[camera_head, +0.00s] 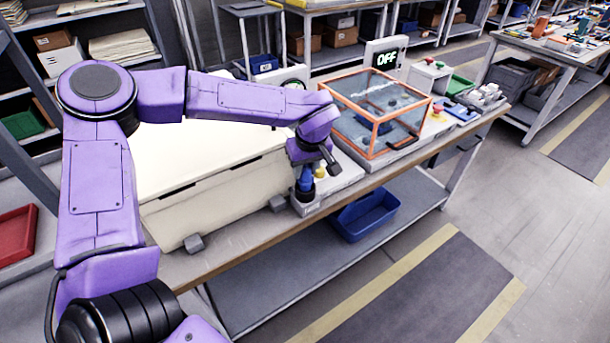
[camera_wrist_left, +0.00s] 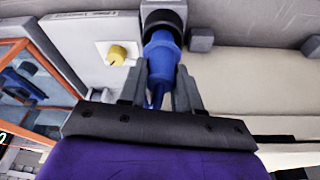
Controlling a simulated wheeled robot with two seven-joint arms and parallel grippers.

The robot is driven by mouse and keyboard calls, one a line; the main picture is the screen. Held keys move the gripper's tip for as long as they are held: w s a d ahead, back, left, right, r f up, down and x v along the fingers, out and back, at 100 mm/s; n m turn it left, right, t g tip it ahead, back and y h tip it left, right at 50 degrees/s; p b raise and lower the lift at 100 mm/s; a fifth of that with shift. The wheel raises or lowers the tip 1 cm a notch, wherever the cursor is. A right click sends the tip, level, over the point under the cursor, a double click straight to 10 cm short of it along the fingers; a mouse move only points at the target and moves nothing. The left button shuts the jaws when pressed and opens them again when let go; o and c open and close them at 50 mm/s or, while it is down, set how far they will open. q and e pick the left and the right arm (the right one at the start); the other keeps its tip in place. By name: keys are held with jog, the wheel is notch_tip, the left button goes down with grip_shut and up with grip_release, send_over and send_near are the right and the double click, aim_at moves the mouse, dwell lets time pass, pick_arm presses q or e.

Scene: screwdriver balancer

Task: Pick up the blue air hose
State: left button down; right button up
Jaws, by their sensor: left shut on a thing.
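The blue air hose (camera_wrist_left: 161,50) stands out from a dark round socket (camera_wrist_left: 163,20) in the left wrist view. In the head view its blue end (camera_head: 306,179) shows at the front edge of the bench, beside the cream case. My left gripper (camera_wrist_left: 160,78) has one finger on each side of the blue hose and is shut on it. In the head view the gripper (camera_head: 308,172) points down at the hose, and my wrist partly hides the fingers. The hose still sits at the socket. My right gripper is in neither view.
A large cream case (camera_head: 215,185) lies left of the hose. A yellow knob (camera_wrist_left: 117,55) is close beside it. A blue bin (camera_head: 366,212) sits on the lower shelf.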

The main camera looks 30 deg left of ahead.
pick_arm(q)
jog(key=s+d+r+b, duration=0.2)
jog(key=s+d+r, duration=0.7)
jog(key=d+r, duration=0.1)
jog(key=shift+s+d+r, duration=0.15)
jog(key=shift+d+r, duration=0.1)
jog(key=shift+r, duration=0.15)
